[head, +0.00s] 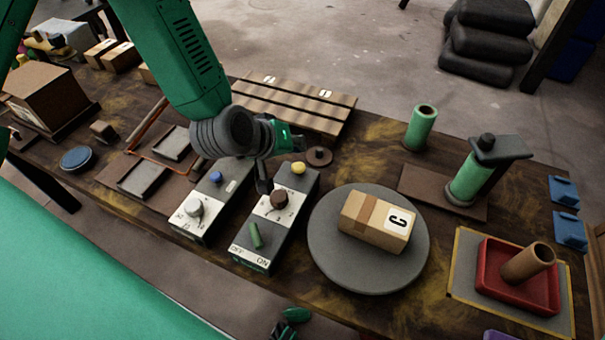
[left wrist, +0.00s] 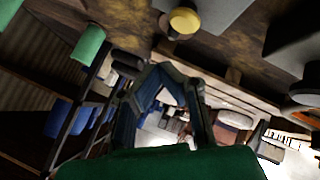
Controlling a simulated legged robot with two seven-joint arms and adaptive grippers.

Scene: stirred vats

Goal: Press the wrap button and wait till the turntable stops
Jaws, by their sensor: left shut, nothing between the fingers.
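The turntable (head: 325,255) is a round grey disc bearing a cardboard box (head: 372,222) marked C. Beside it stands a control box (head: 250,243) with a yellow button (head: 299,168), a dark knob (head: 279,199) and a green OFF/ON lever (head: 255,236). A second control box (head: 214,205) has a blue button (head: 216,178) and a pale knob. No wrap label is readable. My left gripper (head: 264,186) is shut and empty, left of the yellow button; its fingers also show in the left wrist view (left wrist: 160,70). A dark and green part, apparently my right gripper (head: 286,328), shows at the bottom edge.
A green roll (head: 421,127) and a roll holder (head: 470,178) stand behind the turntable. A red tray (head: 518,275) with a brown tube lies at right.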

